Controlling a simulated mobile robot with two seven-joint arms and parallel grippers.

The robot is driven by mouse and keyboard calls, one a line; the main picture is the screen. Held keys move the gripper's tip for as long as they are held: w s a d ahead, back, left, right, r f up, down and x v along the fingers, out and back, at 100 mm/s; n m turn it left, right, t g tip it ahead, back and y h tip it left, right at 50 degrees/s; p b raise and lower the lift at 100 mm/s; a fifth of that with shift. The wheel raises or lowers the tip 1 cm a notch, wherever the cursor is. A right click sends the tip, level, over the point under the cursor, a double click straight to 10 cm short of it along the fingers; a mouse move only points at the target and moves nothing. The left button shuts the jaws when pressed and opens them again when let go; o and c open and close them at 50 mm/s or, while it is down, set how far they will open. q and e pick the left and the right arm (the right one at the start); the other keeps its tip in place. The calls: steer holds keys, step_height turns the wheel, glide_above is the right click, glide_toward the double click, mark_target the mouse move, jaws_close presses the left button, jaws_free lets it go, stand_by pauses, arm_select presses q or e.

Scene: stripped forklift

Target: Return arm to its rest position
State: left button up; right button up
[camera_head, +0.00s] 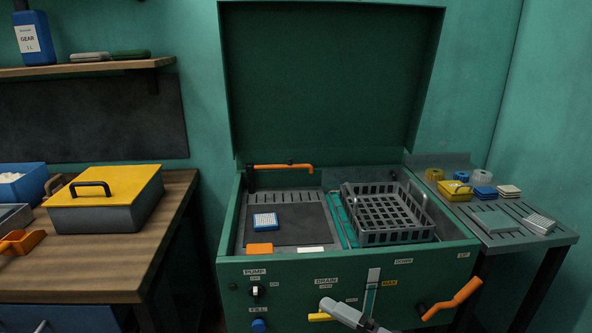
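A pale grey jointed part (350,315), which looks like my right gripper, enters at the bottom edge from the lower right. Its tip lies close to the yellow drain handle (320,317) on the washer's front panel; I cannot tell whether they touch. Its fingers are not clear, so open or shut does not show. My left gripper is not in view.
The green washer (350,257) stands with its lid (330,80) raised. A grey basket (387,212) sits inside at right. An orange crank handle (455,298) juts from the front. A wooden bench (110,265) is at left, a slatted side shelf (530,250) at right.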

steer(key=s+d+f+m+h, duration=0.7)
steer(key=s+f+m, duration=0.1)
steer(key=m, duration=0.4)
steer(key=s+d+f+m+h, duration=0.6)
steer(key=s+m, duration=0.5)
steer(key=m, duration=0.2)
steer(key=shift+d+f+h, duration=0.4)
steer(key=shift+d+f, duration=0.25)
steer(key=shift+f, duration=0.25)
